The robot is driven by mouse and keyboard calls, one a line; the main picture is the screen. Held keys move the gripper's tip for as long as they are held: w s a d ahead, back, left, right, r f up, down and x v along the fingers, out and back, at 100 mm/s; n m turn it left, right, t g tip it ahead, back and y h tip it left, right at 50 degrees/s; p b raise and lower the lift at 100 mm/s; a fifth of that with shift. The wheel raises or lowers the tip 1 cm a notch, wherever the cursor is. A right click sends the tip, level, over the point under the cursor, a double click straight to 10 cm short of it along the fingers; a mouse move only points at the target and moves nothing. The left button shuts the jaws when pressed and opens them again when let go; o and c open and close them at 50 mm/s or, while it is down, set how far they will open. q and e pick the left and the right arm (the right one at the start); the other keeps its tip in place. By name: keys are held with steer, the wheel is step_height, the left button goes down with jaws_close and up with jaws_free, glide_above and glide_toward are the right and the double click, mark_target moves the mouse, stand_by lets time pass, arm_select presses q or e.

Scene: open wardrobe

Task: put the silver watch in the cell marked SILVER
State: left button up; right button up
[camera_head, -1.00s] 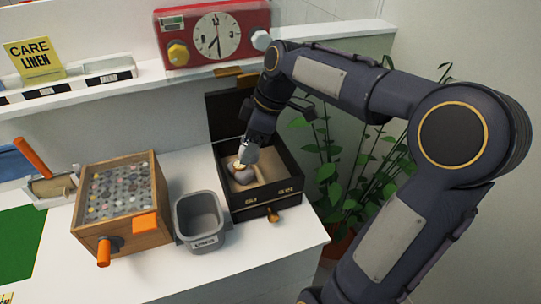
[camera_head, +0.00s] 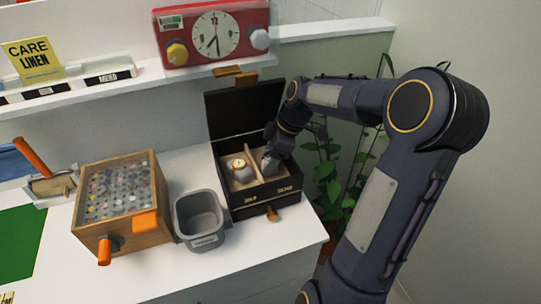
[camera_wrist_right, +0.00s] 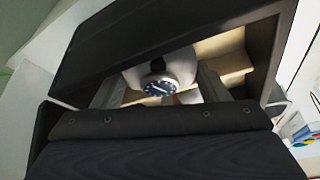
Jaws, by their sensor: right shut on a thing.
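A dark open box (camera_head: 233,208) on the white counter has two cells split by a pale divider. Its front labels look like GOLD on the left and SILVER on the right. A gold-coloured watch (camera_head: 238,163) on a pale cushion sits in the left cell. My right gripper (camera_head: 268,164) reaches down into the right cell, marked SILVER. In the right wrist view it is shut on the silver watch (camera_wrist_right: 160,87), which has a dark blue dial and is around a pale cushion. The head view hides this watch behind the gripper. My left gripper is not in view.
A grey bin (camera_head: 200,222) stands just left of the box, and a wooden case (camera_head: 158,205) with many small pieces stands further left. The box's raised lid (camera_head: 240,108) is behind the cells. A shelf with a red clock (camera_head: 216,35) runs above. A plant (camera_head: 340,190) is at right.

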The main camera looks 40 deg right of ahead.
steer(key=shift+f, duration=0.15)
steer(key=o, duration=0.7)
steer(key=shift+o, duration=0.2)
steer(key=v, duration=1.2)
steer(key=s+a+f+m+t, duration=0.1)
steer(key=s+a+f+m, duration=0.2)
steer(key=s+a+m, duration=0.3)
steer(key=s+a+f+m+t, duration=0.1)
steer(key=s+a+f+m, duration=0.3)
steer(key=s+a, duration=0.7)
steer(key=a+m, duration=0.1)
steer(key=a, duration=0.1)
steer(key=shift+s+a+m+t, duration=0.15)
steer(key=shift+a+m+t, duration=0.15)
steer(key=shift+m+t, duration=0.1)
